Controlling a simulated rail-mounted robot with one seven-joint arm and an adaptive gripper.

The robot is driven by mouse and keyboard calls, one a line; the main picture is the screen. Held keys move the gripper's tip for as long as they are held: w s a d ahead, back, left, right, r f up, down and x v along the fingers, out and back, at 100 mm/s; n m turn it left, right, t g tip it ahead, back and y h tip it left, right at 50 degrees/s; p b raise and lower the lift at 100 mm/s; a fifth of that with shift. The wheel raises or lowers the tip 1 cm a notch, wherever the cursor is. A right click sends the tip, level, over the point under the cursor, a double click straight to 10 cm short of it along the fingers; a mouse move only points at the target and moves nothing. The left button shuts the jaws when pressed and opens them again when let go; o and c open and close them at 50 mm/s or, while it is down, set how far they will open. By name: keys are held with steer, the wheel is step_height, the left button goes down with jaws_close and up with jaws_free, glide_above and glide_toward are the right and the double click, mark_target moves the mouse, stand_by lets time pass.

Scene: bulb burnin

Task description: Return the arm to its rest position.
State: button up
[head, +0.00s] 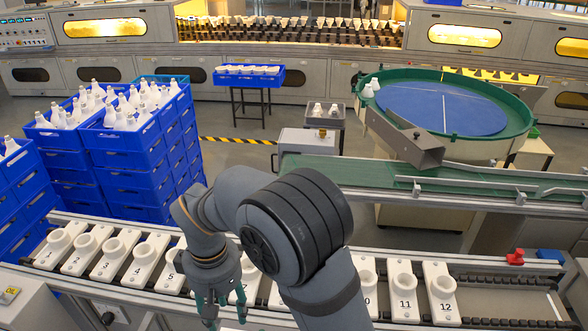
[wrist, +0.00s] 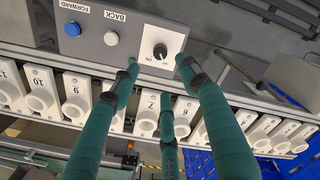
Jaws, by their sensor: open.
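My arm reaches over the front row of numbered white lamp holders (head: 404,285) in the head view. My gripper (head: 222,308) points down at the near side of that row, with the arm hiding some middle holders. In the wrist view my gripper (wrist: 160,72) shows green fingers spread apart with nothing held between them. Beyond the fingertips is a grey control box (wrist: 135,42) with a black knob (wrist: 160,51), a white button (wrist: 111,38) and a blue button (wrist: 72,29). I cannot tell whether a fingertip touches the box.
Stacked blue crates (head: 130,146) with white bulbs stand at the left. A green-rimmed round table (head: 440,105) and a green conveyor (head: 350,172) lie behind the arm at the right. A red piece (head: 515,257) sits at the front row's right end.

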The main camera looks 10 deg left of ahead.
step_height(320, 180, down, 12)
steer(key=shift+r, duration=0.1)
stand_by(0.4)
